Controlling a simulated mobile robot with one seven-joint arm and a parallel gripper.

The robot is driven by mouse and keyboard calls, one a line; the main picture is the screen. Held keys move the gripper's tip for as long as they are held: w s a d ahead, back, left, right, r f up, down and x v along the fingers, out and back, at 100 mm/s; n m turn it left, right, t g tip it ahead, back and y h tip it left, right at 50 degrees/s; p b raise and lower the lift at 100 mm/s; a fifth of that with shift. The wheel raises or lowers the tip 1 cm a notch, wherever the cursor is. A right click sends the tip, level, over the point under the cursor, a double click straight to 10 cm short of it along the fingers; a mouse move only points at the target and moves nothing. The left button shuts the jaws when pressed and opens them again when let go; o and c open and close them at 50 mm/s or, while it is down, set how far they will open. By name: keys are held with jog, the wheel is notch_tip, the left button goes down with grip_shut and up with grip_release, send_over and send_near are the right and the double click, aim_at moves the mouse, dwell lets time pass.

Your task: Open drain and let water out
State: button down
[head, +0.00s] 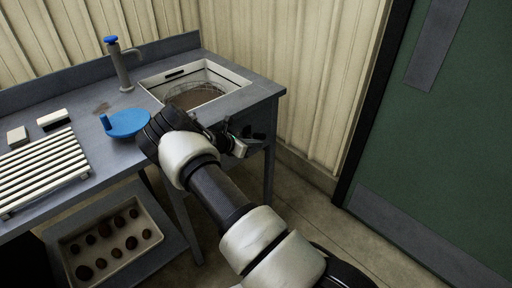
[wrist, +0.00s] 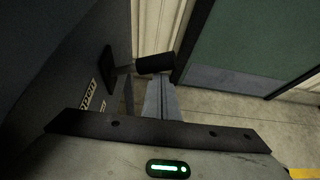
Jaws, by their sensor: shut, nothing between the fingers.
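The sink basin (head: 234,76) is set into the right end of the grey bench and holds murky brown water (head: 193,97). The drain handle is a short black cylinder (wrist: 155,63) on a thin stem from a dark plate (wrist: 107,56). Below the plate, a partly visible label (wrist: 87,97) seems to read "OPEN". My gripper (head: 240,145) is at the bench's front side, below the basin. In the wrist view my gripper (wrist: 160,84) is shut and empty, its tips close to the handle. I cannot tell whether they touch. The drain outlet is hidden.
A blue-topped tap (head: 118,65) stands left of the basin. A blue dish (head: 127,123), a white slatted rack (head: 42,168) and small blocks lie on the bench. A tray of potatoes (head: 73,246) is on the lower shelf. The floor right of the bench is clear, towards a green door (head: 445,130).

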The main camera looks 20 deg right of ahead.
jog(key=shift+w+r, duration=0.15)
jog(key=shift+r, duration=0.25)
jog(key=shift+w+r, duration=0.2)
jog(key=shift+r, duration=0.1)
jog(key=shift+a, duration=0.15)
jog(key=s+a, duration=0.4)
jog(key=a, duration=0.8)
jog(key=shift+s+f+p, duration=0.2)
jog(key=shift+s+p, duration=0.15)
jog(key=shift+s, duration=0.05)
jog(key=shift+a+f, duration=0.1)
